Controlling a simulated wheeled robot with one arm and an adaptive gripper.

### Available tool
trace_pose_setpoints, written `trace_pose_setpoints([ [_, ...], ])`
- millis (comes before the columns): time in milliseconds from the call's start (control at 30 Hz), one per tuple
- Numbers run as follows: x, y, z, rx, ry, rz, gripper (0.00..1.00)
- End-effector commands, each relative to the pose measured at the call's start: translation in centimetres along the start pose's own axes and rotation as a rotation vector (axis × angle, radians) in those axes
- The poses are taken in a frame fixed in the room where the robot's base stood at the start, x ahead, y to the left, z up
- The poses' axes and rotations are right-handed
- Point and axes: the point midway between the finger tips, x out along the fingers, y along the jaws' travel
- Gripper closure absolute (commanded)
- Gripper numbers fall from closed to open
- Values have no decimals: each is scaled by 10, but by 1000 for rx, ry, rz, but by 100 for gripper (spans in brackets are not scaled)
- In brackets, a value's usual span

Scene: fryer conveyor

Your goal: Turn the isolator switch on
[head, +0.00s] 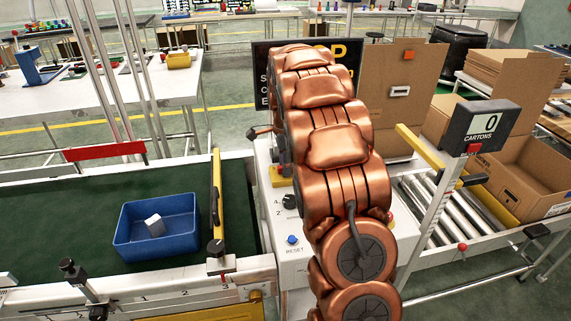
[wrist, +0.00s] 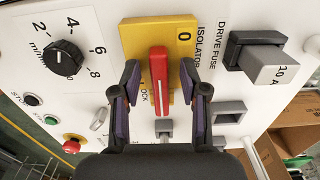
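The isolator switch is a red bar handle (wrist: 159,75) on a yellow plate (wrist: 140,35) in the wrist view. The handle runs up and down in that picture, its upper end toward the mark 0. The word ISOLATOR is printed along the right side. My gripper (wrist: 160,88) is open, with one purple-padded finger on each side of the handle. Gaps show between the pads and the handle. In the head view my copper arm hides the gripper and handle; only a yellow edge (head: 281,177) shows beside it.
The white panel also carries a black speed knob (wrist: 63,58), a grey DRIVE FUSE block (wrist: 268,62), a small toggle (wrist: 98,119) and a red button (wrist: 72,143). In the head view a blue bin (head: 155,228) sits on the green belt (head: 60,220) left of the panel.

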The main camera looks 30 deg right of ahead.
Motion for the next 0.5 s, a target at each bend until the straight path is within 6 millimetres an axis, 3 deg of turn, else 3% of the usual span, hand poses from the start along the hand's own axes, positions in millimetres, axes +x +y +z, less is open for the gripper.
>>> trace_pose_setpoints([
  [267,-2,0,0,-1,0,0,56],
  [500,-31,0,0,-1,0,-1,56],
])
